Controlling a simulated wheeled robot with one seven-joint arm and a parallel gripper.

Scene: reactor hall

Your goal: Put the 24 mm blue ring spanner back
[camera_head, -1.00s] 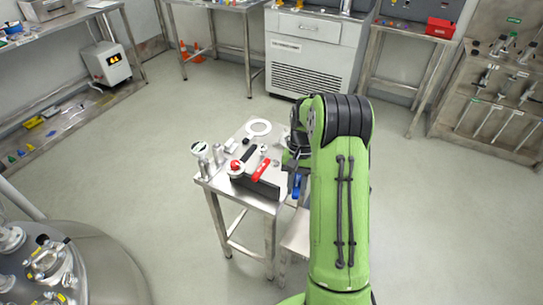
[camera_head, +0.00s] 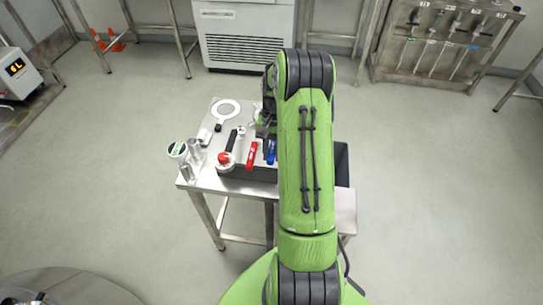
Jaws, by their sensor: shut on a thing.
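The blue spanner (camera_head: 271,153) shows only as a small blue piece, upright, just below my gripper (camera_head: 267,132). My gripper is shut on it, though the fingertips are small, dark and partly hidden by my green arm. The blue piece is at a dark grey holder (camera_head: 245,173) on the steel table, just right of a red-handled tool (camera_head: 252,155). I cannot tell whether it sits in the holder or hangs just above it. Its ring ends and size marking cannot be made out.
The small steel table (camera_head: 206,183) also bears a black-handled tool (camera_head: 232,140), a red-topped item (camera_head: 224,160), a white ring (camera_head: 226,109) and metal cylinders (camera_head: 195,150) at the left. My arm covers the table's right part. A tool rack (camera_head: 440,45) stands far right; the floor around is open.

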